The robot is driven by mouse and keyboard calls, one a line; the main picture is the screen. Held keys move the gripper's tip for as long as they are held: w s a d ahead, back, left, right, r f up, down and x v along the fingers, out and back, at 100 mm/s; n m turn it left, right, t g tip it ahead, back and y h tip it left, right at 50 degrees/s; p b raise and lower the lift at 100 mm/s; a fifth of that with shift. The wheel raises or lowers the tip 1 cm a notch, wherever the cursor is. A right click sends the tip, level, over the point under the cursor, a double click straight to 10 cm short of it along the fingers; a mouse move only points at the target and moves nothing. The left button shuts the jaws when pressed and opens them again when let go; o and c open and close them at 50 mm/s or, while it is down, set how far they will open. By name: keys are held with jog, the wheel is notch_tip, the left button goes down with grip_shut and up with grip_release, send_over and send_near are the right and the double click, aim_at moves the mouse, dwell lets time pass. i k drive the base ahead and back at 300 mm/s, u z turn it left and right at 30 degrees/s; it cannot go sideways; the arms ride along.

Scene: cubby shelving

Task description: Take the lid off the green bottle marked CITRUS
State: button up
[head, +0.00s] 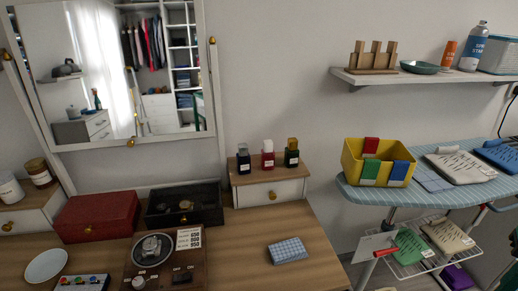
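A small dark green bottle (291,158) with a gold-coloured lid (292,143) stands upright on the raised wooden top (247,176) of a small white drawer unit on the dressing table. The lid is on the bottle. Its label is too small to read, so I cannot tell whether it says CITRUS. My gripper does not show in the head view.
A mirror (110,70) hangs behind the table. A black open box (212,212) and a red box (97,217) lie left of the drawer unit. A folded checked cloth (288,251) lies in front. A wall shelf (400,82) and an ironing board (365,196) are on the right.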

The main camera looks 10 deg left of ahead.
aim_at(292, 142)
jog(key=u, duration=1.45)
jog(key=k, duration=0.7)
jog(key=z, duration=0.75)
jog(key=i, duration=1)
jog(key=z, duration=0.05)
